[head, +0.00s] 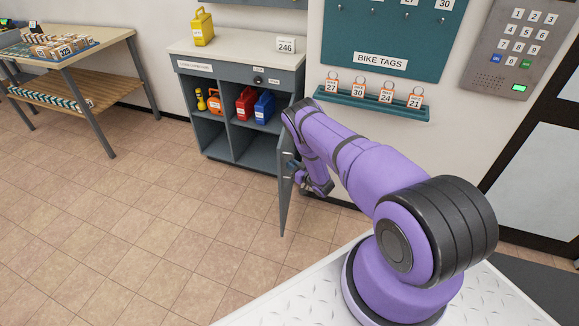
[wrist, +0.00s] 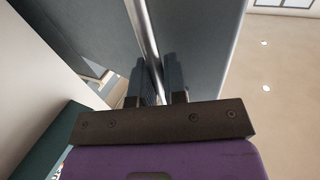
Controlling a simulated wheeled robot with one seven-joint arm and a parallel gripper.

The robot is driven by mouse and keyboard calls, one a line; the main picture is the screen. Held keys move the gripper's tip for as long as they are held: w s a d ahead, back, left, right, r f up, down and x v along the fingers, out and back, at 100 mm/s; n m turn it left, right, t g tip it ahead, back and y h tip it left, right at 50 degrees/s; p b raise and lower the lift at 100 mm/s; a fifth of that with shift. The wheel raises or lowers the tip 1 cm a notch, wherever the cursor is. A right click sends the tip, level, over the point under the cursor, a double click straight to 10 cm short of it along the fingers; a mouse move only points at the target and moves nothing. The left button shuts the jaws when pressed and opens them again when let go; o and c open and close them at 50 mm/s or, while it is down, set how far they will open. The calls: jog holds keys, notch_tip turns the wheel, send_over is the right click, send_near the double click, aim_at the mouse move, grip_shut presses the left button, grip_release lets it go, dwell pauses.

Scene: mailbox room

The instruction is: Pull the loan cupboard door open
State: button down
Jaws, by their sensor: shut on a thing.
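The loan cupboard (head: 243,82) stands against the wall, a grey unit with a pale top. Its grey door (head: 284,200) is hinged on the right and stands wide open, swung out into the room. My gripper (head: 293,165) is at the door's right side, partly hidden by my arm. In the wrist view, my gripper (wrist: 163,82) has its two dark fingers closed around a pale upright bar (wrist: 147,35), which looks like the door handle, against the grey door panel (wrist: 195,40). The exact contact between the fingertips is hard to see.
A table (head: 120,38) is at the left. The tiled floor (head: 150,210) before the cupboard is clear.

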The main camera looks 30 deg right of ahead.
jog(key=c, duration=1.2)
grip_release()
jog(key=v, duration=1)
jog(key=shift+s, duration=0.4)
jog(key=shift+s+d, duration=0.1)
jog(key=shift+d, duration=0.05)
